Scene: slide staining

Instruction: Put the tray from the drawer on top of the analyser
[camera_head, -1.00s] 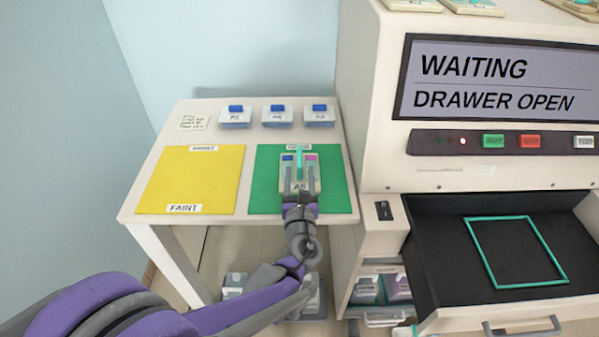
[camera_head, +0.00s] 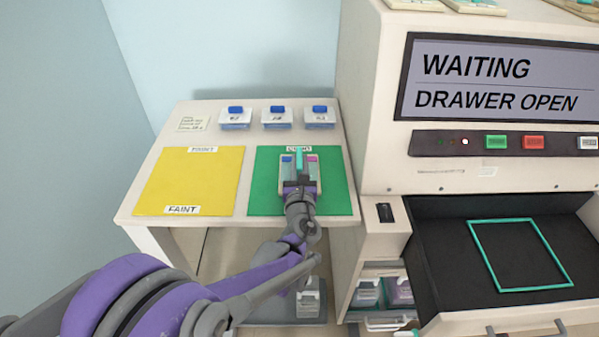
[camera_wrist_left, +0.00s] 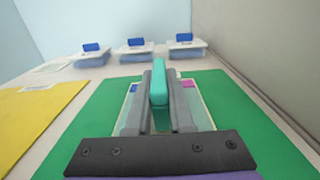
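A small clear tray (camera_head: 285,184) with an upright teal handle and blue and pink patches lies on the green mat (camera_head: 335,190) on the side table. My left gripper (camera_head: 300,178) is over the tray. In the left wrist view the two fingers of my left gripper (camera_wrist_left: 160,95) lie close against both sides of the teal handle (camera_wrist_left: 159,88), and the tray still rests on the mat. The analyser (camera_head: 362,100) stands at the right, its screen reading WAITING, DRAWER OPEN. Its drawer (camera_head: 455,285) is open, with an empty teal outline inside. My right gripper is out of view.
A yellow mat (camera_head: 190,180) marked FAINT lies left of the green one. Several trays (camera_head: 475,6) lie on the analyser's top. Lower shelves hold more containers (camera_head: 366,292).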

